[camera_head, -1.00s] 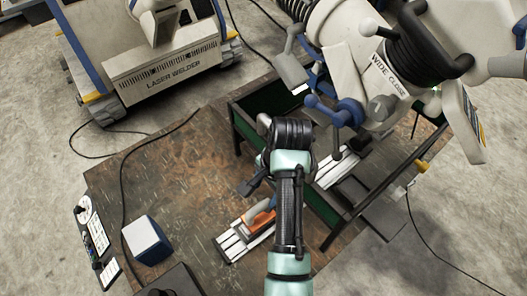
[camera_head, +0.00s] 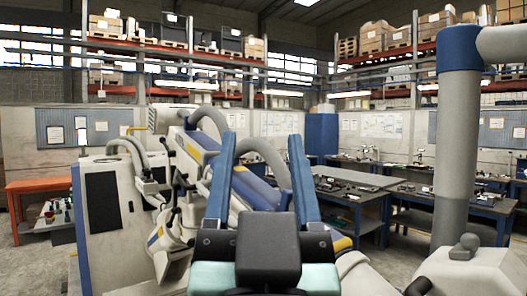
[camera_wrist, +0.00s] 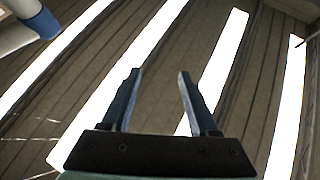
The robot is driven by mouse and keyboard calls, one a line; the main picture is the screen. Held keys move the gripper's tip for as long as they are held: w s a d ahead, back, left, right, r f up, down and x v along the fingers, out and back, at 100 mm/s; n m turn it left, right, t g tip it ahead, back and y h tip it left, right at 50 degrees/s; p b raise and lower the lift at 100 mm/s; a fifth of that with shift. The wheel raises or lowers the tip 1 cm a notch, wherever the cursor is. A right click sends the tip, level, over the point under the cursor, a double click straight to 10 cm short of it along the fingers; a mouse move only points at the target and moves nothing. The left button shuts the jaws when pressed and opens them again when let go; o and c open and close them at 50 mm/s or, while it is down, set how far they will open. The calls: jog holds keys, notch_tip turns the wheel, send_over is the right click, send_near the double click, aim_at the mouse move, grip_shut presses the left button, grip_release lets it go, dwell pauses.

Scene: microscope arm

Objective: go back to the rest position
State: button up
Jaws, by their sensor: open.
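My gripper (camera_head: 262,180) is raised in front of the head camera, its two blue fingers pointing up and spread apart. It is open with nothing between the fingers. In the wrist view my gripper (camera_wrist: 158,85) is also open and empty, with the ceiling and its bright light strips behind it. The microscope arm (camera_head: 180,190), a white and grey machine with thick hoses and blue parts, stands behind my gripper to the left. My gripper covers part of it.
A thick grey column with a blue collar (camera_head: 459,60) stands close on the right. Blue workbenches (camera_head: 350,195) with small items stand behind. An orange table (camera_head: 38,186) is at the far left. Shelves with boxes line the back wall. The space above my gripper looks clear.

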jog(key=s+r, duration=0.1)
jog(key=s+r+t, duration=0.1)
jog(key=s, duration=0.1)
jog(key=s+r+t, duration=0.1)
jog(key=shift+s+r+n, duration=0.2)
jog(key=shift+s+n, duration=0.1)
jog(key=shift+s, duration=0.05)
